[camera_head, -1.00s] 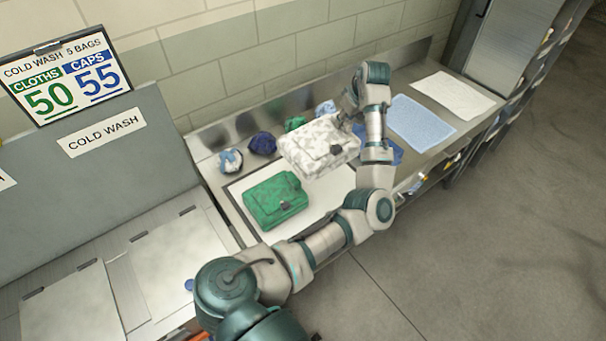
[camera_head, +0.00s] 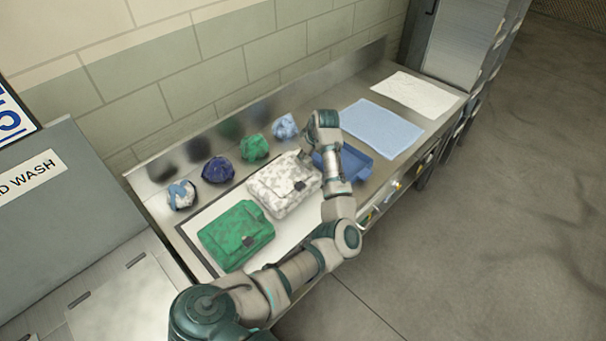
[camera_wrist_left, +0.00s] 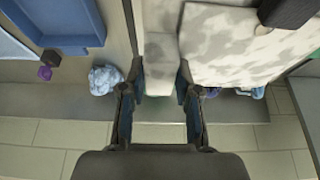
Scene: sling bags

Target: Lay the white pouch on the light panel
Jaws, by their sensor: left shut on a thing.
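The white pouch (camera_head: 277,190), mottled with grey and with a dark buckle, is over the far part of the light panel (camera_head: 205,207), beside the green pouch (camera_head: 237,236). I cannot tell whether its underside fully touches the panel. My left gripper (camera_head: 304,160) is at the pouch's right far side. In the left wrist view, the fingers (camera_wrist_left: 160,78) are shut on a mottled edge of the white pouch (camera_wrist_left: 222,50); its large body lies to the right. My right gripper is not in view.
A blue pouch or tray (camera_head: 352,163) sits close right of my left gripper. Several crumpled cloths, such as a dark blue one (camera_head: 218,169), line the wall side. A light blue towel (camera_head: 383,127) and a white towel (camera_head: 418,93) lie farther right.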

